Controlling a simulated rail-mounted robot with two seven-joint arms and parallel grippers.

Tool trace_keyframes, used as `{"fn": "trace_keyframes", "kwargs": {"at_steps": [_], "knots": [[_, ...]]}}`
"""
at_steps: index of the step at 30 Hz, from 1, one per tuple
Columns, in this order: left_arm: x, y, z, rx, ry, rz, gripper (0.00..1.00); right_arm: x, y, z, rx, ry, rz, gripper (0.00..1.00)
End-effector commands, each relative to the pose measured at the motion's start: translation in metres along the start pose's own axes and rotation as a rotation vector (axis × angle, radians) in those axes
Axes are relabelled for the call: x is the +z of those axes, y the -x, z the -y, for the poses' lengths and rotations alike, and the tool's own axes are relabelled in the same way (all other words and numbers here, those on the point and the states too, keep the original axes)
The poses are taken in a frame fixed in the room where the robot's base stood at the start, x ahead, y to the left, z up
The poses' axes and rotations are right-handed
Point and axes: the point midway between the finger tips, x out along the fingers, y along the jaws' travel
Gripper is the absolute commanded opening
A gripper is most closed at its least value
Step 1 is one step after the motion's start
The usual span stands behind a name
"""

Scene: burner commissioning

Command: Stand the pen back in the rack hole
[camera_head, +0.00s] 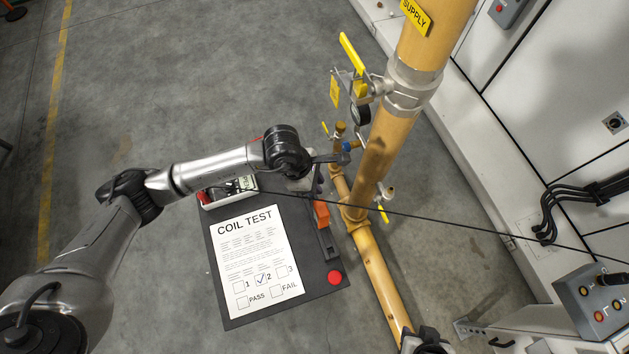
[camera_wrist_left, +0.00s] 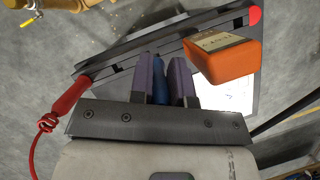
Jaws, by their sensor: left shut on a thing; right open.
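My left gripper (camera_head: 338,158) reaches in over the far right edge of the dark board (camera_head: 225,268). In the left wrist view its two purple-padded fingers (camera_wrist_left: 161,60) are shut on the blue pen (camera_wrist_left: 160,82), whose ends are mostly hidden. A small blue part (camera_head: 347,146) shows at the fingertips in the head view. The dark slotted rack rail (camera_head: 327,243) runs along the board's right side; it also shows in the left wrist view (camera_wrist_left: 125,62). Its pen hole cannot be made out. My right gripper (camera_head: 425,342) is open at the bottom edge, partly cut off.
An orange block (camera_head: 321,214) stands at the rail, with a red knob (camera_head: 334,277) at its near end. A COIL TEST sheet (camera_head: 253,255) lies on the board. Yellow gas pipes (camera_head: 376,275) with valves stand close on the right. A red probe (camera_wrist_left: 70,96) shows in the wrist view.

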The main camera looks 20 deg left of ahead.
Motion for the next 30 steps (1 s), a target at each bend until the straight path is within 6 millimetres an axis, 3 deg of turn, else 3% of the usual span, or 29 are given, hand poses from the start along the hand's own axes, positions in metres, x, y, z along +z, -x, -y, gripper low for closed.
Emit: {"fn": "trace_keyframes", "kwargs": {"at_steps": [30], "knots": [[-0.006, -0.014, 0.0, 0.0, 0.0, -0.001, 0.0, 0.003, -0.012, 0.003, -0.006, -0.007, -0.001, 0.43]]}}
